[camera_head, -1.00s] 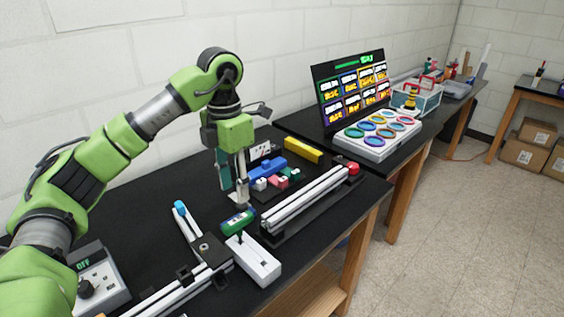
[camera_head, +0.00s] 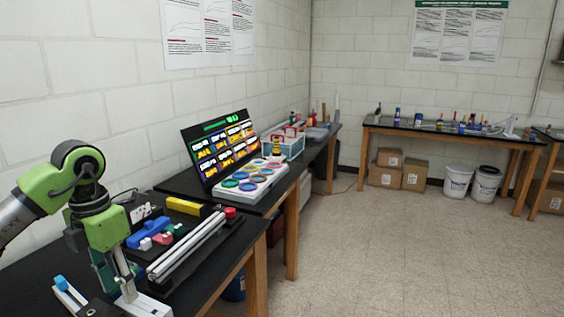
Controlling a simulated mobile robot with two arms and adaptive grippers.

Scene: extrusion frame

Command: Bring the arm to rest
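My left arm comes in from the left edge, bent at a green elbow. Its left gripper (camera_head: 124,290) points down over the near end of the black bench (camera_head: 212,300). The fingertips are small and partly lost against the things behind them, so I cannot tell whether they are open or shut. I see nothing clearly held in them. My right arm and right gripper are not in view.
Silver extrusion rails (camera_head: 188,245), a blue block (camera_head: 148,233), a yellow bar (camera_head: 184,206) and a red knob (camera_head: 230,213) lie beside the gripper. A screen (camera_head: 220,150) and a colored-ring panel (camera_head: 250,179) stand behind. Open floor (camera_head: 400,250) lies to the right.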

